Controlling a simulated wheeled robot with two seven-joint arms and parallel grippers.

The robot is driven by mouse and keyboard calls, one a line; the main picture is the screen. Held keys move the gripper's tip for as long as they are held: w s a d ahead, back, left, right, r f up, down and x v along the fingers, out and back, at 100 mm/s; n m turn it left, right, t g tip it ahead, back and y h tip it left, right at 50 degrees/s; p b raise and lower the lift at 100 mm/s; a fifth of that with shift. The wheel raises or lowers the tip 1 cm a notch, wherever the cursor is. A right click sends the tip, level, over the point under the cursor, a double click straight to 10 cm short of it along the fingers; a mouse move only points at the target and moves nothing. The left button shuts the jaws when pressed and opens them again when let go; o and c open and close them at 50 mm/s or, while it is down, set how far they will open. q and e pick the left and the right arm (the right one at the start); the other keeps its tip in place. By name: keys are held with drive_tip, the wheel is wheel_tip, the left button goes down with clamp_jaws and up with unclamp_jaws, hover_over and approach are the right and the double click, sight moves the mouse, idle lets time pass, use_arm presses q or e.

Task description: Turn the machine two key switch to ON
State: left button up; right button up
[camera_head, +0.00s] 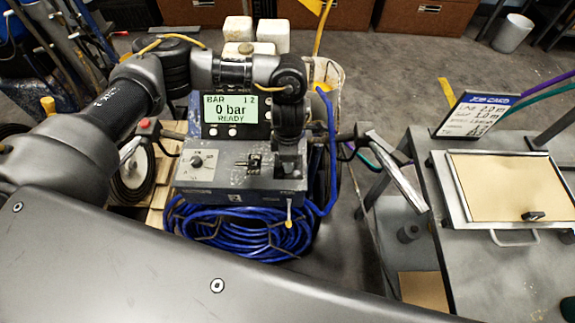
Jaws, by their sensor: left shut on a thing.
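The line striper's control box (228,180) stands in the middle, with a lit display (231,108) reading "0 bar" and "READY". My left arm reaches over the machine from the left, and its gripper (289,168) points down at the right part of the panel. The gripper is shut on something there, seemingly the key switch. The key and its ON/OFF marks are hidden behind the gripper, so its position cannot be read. A round dial (196,161) is at the panel's left, and a small black switch (254,162) is just left of the gripper. My right gripper is not in view.
Handlebars flank the panel, with a red button (145,123) at the left grip. A coiled blue hose (235,230) lies below the box. A metal table (490,270) at right carries a framed board (510,185) and a job card (478,114). Open floor lies behind.

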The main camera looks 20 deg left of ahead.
use_arm(q)
drive_tip(key=shift+m+b, duration=0.6)
drive_tip(key=shift+b, duration=0.1)
drive_tip(key=o, duration=1)
drive_tip(key=shift+c, duration=0.2)
wheel_tip(320, 180, up, 11)
drive_tip(key=b, duration=0.1)
drive_tip(key=shift+w, duration=0.15)
drive_tip(key=shift+f, duration=0.1)
